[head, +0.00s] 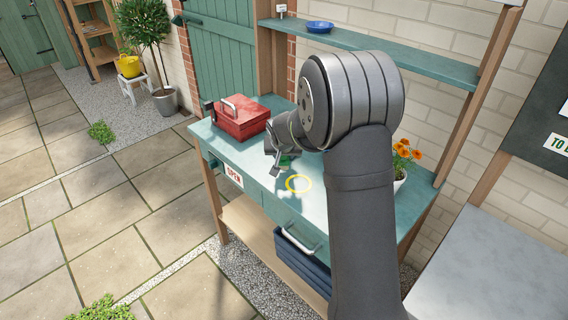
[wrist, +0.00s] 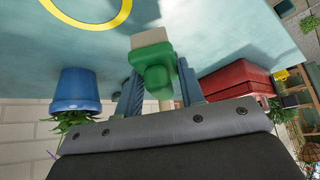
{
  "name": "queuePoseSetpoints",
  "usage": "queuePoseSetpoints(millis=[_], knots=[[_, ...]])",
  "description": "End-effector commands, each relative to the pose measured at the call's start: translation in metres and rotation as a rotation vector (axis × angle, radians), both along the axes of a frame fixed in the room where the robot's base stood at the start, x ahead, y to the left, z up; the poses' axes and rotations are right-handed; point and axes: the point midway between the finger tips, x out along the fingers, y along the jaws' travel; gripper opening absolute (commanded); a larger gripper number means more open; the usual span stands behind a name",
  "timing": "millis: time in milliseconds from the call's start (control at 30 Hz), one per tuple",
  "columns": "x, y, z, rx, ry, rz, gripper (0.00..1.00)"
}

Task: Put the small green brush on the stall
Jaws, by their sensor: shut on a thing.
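The stall is a blue-green workbench (head: 249,181) with a back shelf; its top also fills much of the wrist view (wrist: 205,30). My gripper (head: 279,163) is over the stall top, between the red toolbox and the yellow ring. In the wrist view my gripper (wrist: 158,92) is shut on the small green brush (wrist: 153,66), which sits between its two fingers. In the head view only a bit of the green brush (head: 286,160) shows beside the fingers. I cannot tell whether the brush touches the stall top.
A red toolbox (head: 241,118) stands at the left of the stall top. A yellow ring (head: 298,183) marks a bare spot near the front. A pot of orange flowers (head: 405,153) stands at the right. A blue bowl (head: 320,27) is on the shelf.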

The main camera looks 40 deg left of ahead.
Motion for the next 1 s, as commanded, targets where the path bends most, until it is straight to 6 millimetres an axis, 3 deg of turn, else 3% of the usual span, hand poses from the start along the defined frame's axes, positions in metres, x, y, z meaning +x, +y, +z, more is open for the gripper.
queuePoseSetpoints(millis=[267,633,667,767,1000], knots=[[0.0,0.0,-0.036,-0.001,0.002,-0.001,0.13],[0.0,0.0,-0.041,0.0,0.0,0.0,0.13],[0.0,0.0,-0.041,0.001,-0.001,0.0,0.38],[0.0,0.0,-0.041,0.001,-0.001,0.0,0.57],[0.0,0.0,-0.04,0.0,0.0,0.0,0.57]])
